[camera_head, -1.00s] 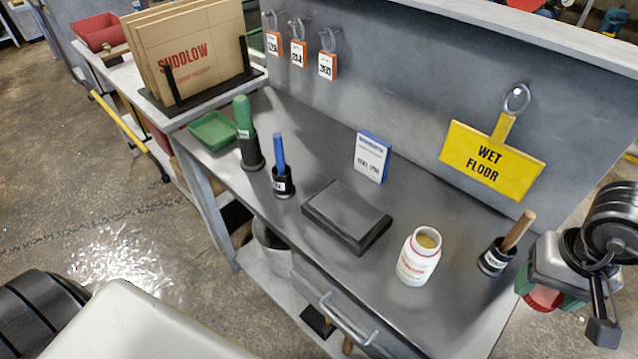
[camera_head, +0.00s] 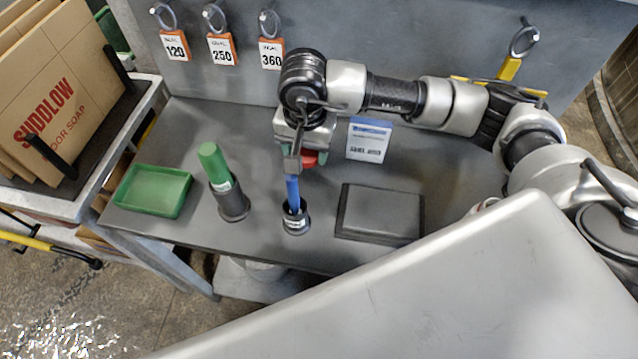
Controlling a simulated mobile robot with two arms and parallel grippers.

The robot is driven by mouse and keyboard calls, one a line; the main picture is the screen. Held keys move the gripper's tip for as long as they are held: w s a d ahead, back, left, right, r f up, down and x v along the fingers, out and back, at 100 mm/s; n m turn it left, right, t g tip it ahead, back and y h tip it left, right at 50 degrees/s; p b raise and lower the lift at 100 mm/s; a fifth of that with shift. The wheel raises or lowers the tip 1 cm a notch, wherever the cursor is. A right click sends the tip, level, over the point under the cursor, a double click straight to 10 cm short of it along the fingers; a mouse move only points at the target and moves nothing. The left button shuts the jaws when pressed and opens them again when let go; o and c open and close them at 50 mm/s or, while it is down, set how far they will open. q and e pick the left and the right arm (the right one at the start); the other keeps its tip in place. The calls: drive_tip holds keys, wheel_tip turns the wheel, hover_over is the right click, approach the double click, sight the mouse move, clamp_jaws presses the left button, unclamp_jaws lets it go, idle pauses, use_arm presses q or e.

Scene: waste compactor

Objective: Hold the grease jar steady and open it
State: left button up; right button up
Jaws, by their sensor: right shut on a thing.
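My right gripper (camera_head: 292,170) is shut on the blue handle (camera_head: 293,192) of a tool standing in a small black holder (camera_head: 296,222) on the grey bench. The tool is upright, its lower end hidden inside the holder. What seems to be the grease jar (camera_head: 484,206) shows only as a small white and reddish bit at the right, behind my own grey body part. Its lid and the rest of it are hidden. My left gripper is not in view.
A green-handled tool (camera_head: 213,165) stands in another black holder, beside a green tray (camera_head: 153,191). A black slab (camera_head: 380,213) lies right of the blue tool. A white and blue card (camera_head: 368,139) stands behind. Orange tags (camera_head: 221,50) hang on the back panel.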

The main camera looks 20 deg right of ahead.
drive_tip(key=shift+w+a+f+m, duration=0.15)
drive_tip(key=shift+a+f+m, duration=0.35)
drive_tip(key=shift+m, duration=0.4)
drive_tip(key=shift+f+m, duration=0.25)
drive_tip(key=shift+m, duration=0.25)
drive_tip(key=shift+s+d+f+m+p, duration=0.15)
drive_tip(key=shift+f+m+p, duration=0.15)
drive_tip(key=shift+f, duration=0.25)
drive_tip(key=shift+s+f+m+p, duration=0.1)
drive_tip(key=shift+f+m+p, duration=0.15)
drive_tip(key=shift+f, duration=0.25)
drive_tip(key=p, duration=0.1)
hover_over(304, 191)
wheel_tip(304, 191, down, 4)
drive_tip(key=shift+d+f, duration=0.1)
drive_tip(key=shift+f, duration=0.3)
wheel_tip(304, 191, down, 3)
drive_tip(key=shift+f+p, duration=0.1)
drive_tip(key=shift+p, duration=0.4)
drive_tip(key=shift+f, duration=0.2)
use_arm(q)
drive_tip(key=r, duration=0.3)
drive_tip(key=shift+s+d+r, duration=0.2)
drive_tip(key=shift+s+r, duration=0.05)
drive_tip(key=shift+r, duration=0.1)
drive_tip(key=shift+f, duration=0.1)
